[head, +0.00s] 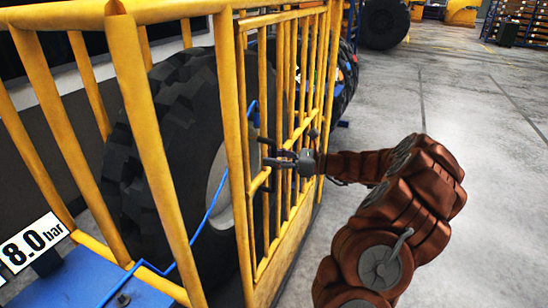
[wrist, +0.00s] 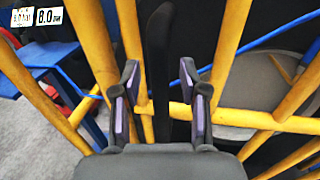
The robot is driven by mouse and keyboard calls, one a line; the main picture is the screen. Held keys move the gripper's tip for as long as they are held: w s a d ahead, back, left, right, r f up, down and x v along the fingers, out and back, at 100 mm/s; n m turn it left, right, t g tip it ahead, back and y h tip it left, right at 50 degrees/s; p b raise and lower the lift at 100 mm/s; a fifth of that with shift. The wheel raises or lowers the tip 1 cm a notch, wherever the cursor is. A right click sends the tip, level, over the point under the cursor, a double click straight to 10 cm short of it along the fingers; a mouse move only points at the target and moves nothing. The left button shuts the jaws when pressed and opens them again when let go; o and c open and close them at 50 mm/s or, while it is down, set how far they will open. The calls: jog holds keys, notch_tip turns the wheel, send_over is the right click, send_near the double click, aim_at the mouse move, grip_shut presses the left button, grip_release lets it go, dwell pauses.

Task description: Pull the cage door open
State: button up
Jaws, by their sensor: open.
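The cage door (head: 335,60) is a yellow barred panel on the right side of the yellow cage, and it looks shut. My gripper (head: 268,152) is at the door's bars at mid height, pointing left. In the wrist view my gripper (wrist: 160,88) has its two fingers spread apart. A dark upright strip (wrist: 158,50) stands between the fingers, apart from both; I cannot tell for sure whether it is a door handle. A yellow upright bar (wrist: 130,40) runs close by the left finger. A yellow crossbar (wrist: 245,117) passes near the fingertips.
A large black tyre (head: 180,120) stands inside the cage. A blue hose (head: 215,200) runs past it. A sign reading 8.0 bar (head: 35,243) is at the lower left. Open grey floor (head: 460,110) lies to the right of the cage.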

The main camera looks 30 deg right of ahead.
grip_shut()
dwell(0.6)
